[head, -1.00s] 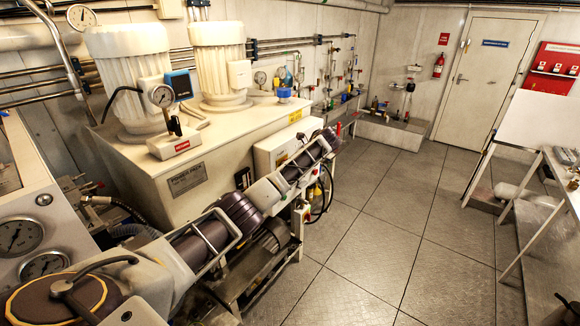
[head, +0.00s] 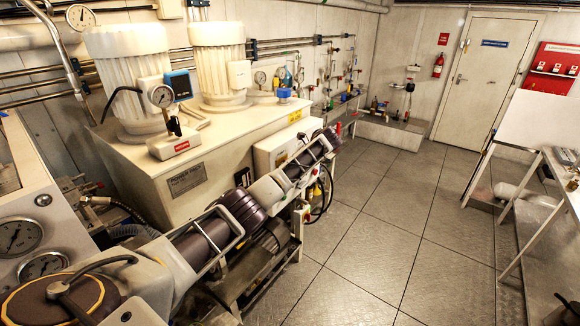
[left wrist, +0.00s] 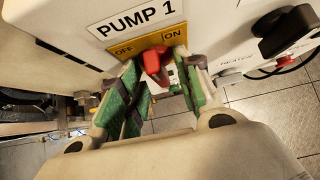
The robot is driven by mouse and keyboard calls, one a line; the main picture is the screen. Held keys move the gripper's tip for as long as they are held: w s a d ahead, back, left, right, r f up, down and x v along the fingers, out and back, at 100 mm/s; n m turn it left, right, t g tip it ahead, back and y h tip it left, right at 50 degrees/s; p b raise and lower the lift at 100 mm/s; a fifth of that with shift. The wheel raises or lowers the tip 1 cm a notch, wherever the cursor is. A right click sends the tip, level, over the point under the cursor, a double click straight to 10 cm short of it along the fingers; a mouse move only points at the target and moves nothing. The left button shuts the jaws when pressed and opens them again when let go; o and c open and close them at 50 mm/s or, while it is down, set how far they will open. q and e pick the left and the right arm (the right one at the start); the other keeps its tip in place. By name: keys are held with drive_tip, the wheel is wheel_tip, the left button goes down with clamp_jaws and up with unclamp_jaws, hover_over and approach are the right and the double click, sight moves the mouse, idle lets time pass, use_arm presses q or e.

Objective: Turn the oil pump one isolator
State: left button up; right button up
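The pump 1 isolator has a red handle (left wrist: 154,66) in front of a yellow OFF/ON plate (left wrist: 146,45), under a "PUMP 1" label (left wrist: 135,18). The handle sits near the ON side in the left wrist view. My left gripper (left wrist: 162,66) has its green-padded fingers apart, one on each side of the handle. A small gap shows at the right finger; contact on the left is unclear. In the head view my left gripper (head: 329,139) is at the right side of the white box (head: 277,150), and the handle is hidden. My right gripper is not in view.
A black knob (left wrist: 287,30) and a red button (left wrist: 292,60) are to the right of the isolator in the left wrist view. A cream tank (head: 225,150) with two white ribbed motors stands behind my left arm. The tiled floor (head: 370,220) to the right is clear.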

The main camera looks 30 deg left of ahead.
use_arm(q)
drive_tip(key=shift+d+r, duration=0.1)
drive_tip(key=shift+r, duration=0.05)
drive_tip(key=v, duration=1.1)
drive_tip(key=shift+d+r, duration=0.2)
drive_tip(key=shift+d, duration=0.05)
idle(0.7)
